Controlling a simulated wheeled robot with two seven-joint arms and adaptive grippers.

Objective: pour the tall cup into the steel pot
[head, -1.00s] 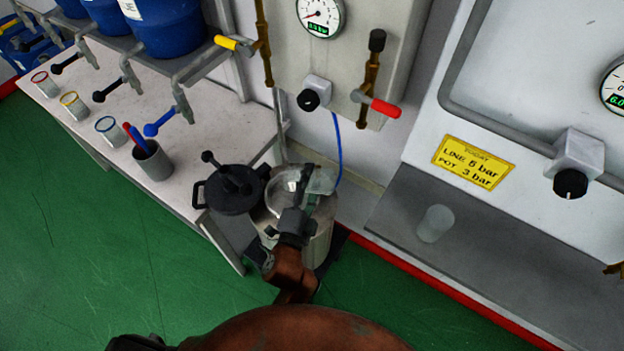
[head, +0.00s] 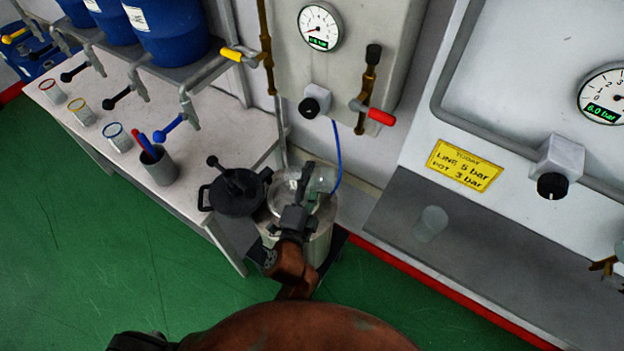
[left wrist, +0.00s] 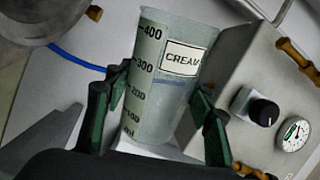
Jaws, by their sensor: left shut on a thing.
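My left gripper (head: 302,200) is shut on the tall cup (head: 322,178), a clear cup held over or close beside the top of the steel pot (head: 298,240). In the left wrist view the cup (left wrist: 165,75) stands between the two green-padded fingers (left wrist: 160,118). It bears a CREAM label and a scale up to 400, and looks slightly tilted in that picture. Its contents are hard to make out. The pot is open, partly hidden by my gripper and arm. My right gripper does not show.
A black lid (head: 237,190) lies at the bench end, left of the pot. The bench (head: 85,80) carries small rimmed cups and a grey pen holder (head: 160,166). A blue hose (head: 338,150) hangs behind the pot. A clear cup (head: 430,223) stands on the grey ledge at right.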

